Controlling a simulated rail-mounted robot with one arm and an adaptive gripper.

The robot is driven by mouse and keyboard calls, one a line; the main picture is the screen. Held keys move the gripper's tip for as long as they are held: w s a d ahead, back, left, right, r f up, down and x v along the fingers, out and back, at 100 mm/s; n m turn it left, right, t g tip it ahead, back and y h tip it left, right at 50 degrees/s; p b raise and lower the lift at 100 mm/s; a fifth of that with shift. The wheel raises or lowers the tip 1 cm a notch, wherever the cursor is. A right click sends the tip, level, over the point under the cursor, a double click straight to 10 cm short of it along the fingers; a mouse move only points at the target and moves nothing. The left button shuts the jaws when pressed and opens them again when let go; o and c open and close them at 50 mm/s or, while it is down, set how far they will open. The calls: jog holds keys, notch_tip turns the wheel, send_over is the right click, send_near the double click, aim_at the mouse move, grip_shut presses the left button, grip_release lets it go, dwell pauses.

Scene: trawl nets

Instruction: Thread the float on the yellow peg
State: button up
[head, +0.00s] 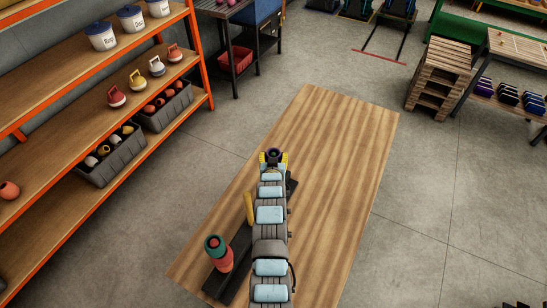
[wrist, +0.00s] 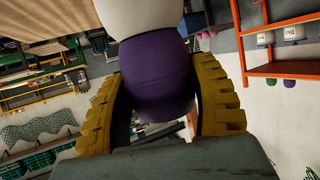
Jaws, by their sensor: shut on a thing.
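My gripper (head: 273,158) is over the wooden table and points away from the head camera. In the wrist view its yellow ribbed fingers (wrist: 168,110) are closed on both sides of a purple float (wrist: 158,70), with a white part above it. In the head view only a dark round end of the float (head: 273,154) shows between the fingers. The yellow peg (head: 249,208) stands upright on a dark base (head: 240,245), left of my arm and nearer the head camera than the gripper. The float is apart from it. My arm hides part of the base.
Green and red floats (head: 217,254) are stacked on the base's near end, left of the yellow peg. The wooden table (head: 335,180) is bare on the right and at its far end. An orange-framed shelf (head: 110,80) with buckets, floats and crates stands left. Pallets (head: 439,75) stand far right.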

jog(key=shift+r+p, duration=1)
jog(key=shift+r, duration=3)
